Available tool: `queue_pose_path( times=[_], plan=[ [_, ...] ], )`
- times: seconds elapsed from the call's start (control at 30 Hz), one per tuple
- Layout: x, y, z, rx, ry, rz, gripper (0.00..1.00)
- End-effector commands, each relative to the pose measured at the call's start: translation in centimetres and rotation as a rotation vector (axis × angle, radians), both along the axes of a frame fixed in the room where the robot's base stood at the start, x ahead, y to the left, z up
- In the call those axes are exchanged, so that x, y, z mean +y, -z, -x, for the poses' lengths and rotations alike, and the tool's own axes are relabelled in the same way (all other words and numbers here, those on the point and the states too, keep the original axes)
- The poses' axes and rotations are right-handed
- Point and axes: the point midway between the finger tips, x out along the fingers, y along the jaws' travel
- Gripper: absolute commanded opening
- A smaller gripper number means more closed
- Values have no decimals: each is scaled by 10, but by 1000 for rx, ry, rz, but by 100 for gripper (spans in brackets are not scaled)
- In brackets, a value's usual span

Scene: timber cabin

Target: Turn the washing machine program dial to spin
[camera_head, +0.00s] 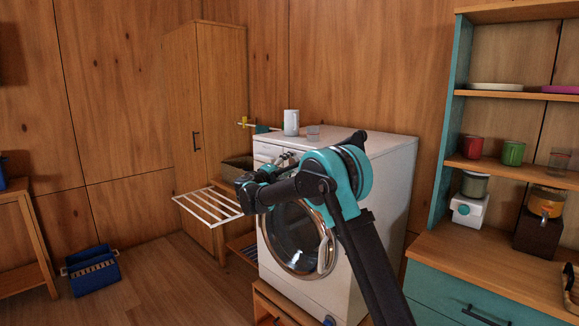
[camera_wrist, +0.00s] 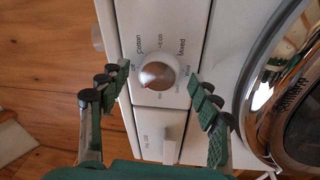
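The white washing machine (camera_head: 383,165) has a round glass door (camera_head: 295,240) on its front. In the wrist view its control panel (camera_wrist: 205,25) carries the program dial (camera_wrist: 157,75), a round knob with a pale part and a reddish-brown part. Printed words around it include "Cotton" and "Mixed"; others are too small to read, and I cannot tell which one the dial points to. My gripper (camera_wrist: 158,78) is open, with one finger on each side of the dial and visible gaps to it. In the head view my arm hides the dial.
A drawer front (camera_wrist: 158,135) with a small handle sits beside the dial on the panel. A white rack (camera_head: 208,206) stands left of the machine. A white canister (camera_head: 291,122) and a clear cup (camera_head: 313,132) stand on top. A shelf unit (camera_head: 455,140) is at right.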

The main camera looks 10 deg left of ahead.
Motion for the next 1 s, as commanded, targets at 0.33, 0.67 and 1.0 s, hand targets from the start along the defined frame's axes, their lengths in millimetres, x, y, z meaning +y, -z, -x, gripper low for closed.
queue_pose_path(
  times=[0.33,0.67,1.0],
  plan=[
    [5,0,6,0,-2,1,64],
    [37,8,59,0,-4,1,64],
    [60,14,98,0,0,0,64]
  ],
)
